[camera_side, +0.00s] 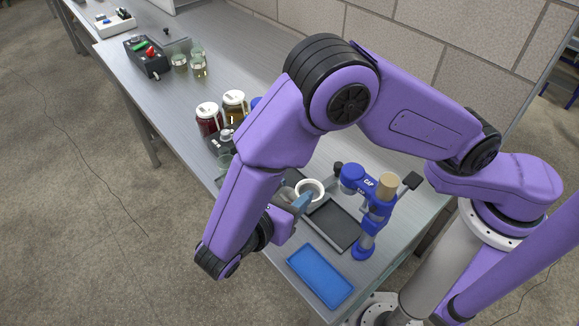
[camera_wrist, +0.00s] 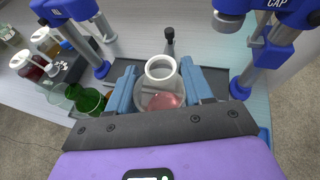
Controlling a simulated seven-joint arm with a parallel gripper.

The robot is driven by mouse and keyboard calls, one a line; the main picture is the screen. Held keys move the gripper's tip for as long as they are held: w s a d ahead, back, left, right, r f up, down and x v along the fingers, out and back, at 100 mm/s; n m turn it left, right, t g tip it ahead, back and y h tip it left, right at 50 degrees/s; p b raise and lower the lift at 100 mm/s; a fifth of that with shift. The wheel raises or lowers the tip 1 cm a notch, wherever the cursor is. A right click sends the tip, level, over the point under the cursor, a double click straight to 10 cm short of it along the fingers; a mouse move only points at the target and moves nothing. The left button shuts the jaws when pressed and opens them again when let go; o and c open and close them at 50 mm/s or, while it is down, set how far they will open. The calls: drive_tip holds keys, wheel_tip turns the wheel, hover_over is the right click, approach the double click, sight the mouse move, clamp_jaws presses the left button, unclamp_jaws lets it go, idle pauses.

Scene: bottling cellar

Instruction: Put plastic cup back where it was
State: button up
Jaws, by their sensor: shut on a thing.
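The plastic cup, a pale, see-through cup with a thick white rim and something pinkish low in it, is in the middle of the wrist view (camera_wrist: 160,70). My gripper (camera_wrist: 158,84) is shut on it, with one blue-grey finger on each side. In the side view the white rim (camera_side: 309,185) shows at the fingertips of my gripper (camera_side: 301,202), beside a dark tray (camera_side: 345,239). The cup looks upright. My fingers hide much of its lower part, and I cannot tell whether its base touches anything.
A blue capping stand (camera_side: 375,215) rises close to the right of the cup. A blue tray (camera_side: 320,277) lies near the bench's front end. Jars with white lids (camera_side: 208,117) stand to the left. A green glass (camera_wrist: 90,101) and a clear cup (camera_wrist: 62,97) are left of my gripper.

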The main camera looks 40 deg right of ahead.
drive_tip(key=shift+f, duration=4.05)
drive_tip(key=shift+f, duration=0.5)
drive_tip(key=o, duration=1.2)
drive_tip(key=shift+o, duration=0.2)
drive_tip(key=shift+a, duration=0.1)
drive_tip(key=v, duration=1.7)
drive_tip(key=shift+r, duration=0.15)
